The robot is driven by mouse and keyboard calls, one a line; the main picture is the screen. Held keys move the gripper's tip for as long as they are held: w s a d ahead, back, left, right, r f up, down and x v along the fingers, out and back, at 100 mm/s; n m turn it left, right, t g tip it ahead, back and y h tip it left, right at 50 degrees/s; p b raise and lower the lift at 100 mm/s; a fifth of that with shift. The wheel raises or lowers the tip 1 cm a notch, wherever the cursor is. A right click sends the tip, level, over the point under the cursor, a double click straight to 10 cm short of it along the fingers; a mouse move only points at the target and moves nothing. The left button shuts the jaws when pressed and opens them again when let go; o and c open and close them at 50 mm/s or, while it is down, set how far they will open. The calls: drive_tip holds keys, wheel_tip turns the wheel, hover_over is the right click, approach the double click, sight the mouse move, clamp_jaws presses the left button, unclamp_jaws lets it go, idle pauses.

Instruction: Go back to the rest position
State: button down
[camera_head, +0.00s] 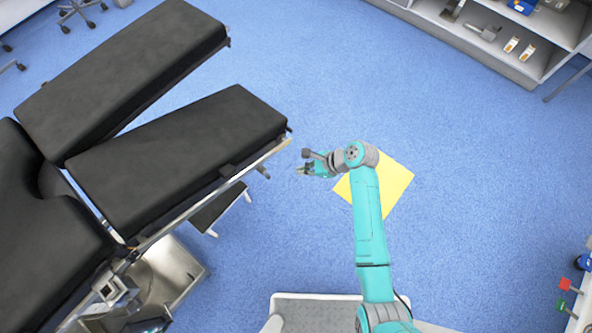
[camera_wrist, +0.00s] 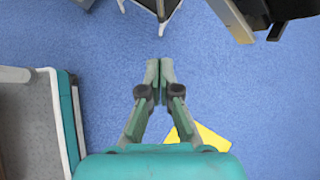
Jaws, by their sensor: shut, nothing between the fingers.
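My gripper (camera_head: 302,170) is at the end of my teal arm in the head view, pointing left toward the end of the operating table. In the wrist view my gripper (camera_wrist: 160,62) has its two fingertips together, with nothing between them and blue floor beyond. The black padded operating table (camera_head: 180,150) lies to the left of my gripper, with its two leg sections spread apart. The gripper is apart from the nearer section's end. A table part also shows at the top right of the wrist view (camera_wrist: 285,10).
A yellow square (camera_head: 398,178) lies on the floor below my arm. A small step stool (camera_head: 222,207) stands by the table's side. A shelf unit (camera_head: 500,55) with several items is at the top right.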

drive_tip(key=shift+d+r, duration=0.2)
drive_tip(key=shift+r, duration=0.05)
drive_tip(key=shift+s, duration=0.1)
idle(0.4)
drive_tip(key=s+d+f+n+t+h, duration=0.2)
drive_tip(key=s+d+f+n+t, duration=0.25)
drive_tip(key=s, duration=0.55)
drive_tip(key=s+d+r+n+t+h, duration=0.2)
drive_tip(key=s+d+t+h, duration=0.1)
drive_tip(key=s+d, duration=0.55)
drive_tip(key=s+d+r+n+t+h, duration=0.1)
drive_tip(key=s+r+n, duration=0.5)
drive_tip(key=r, duration=0.7)
drive_tip(key=s+d+r+n+t+h, duration=0.2)
drive_tip(key=s+r+n+t, duration=0.3)
drive_tip(key=s+r, duration=0.6)
wheel_tip(320, 180, up, 2)
drive_tip(key=shift+s+d+r+n, duration=0.1)
drive_tip(key=shift+s+d+n, duration=0.05)
drive_tip(key=shift+d+n, duration=0.35)
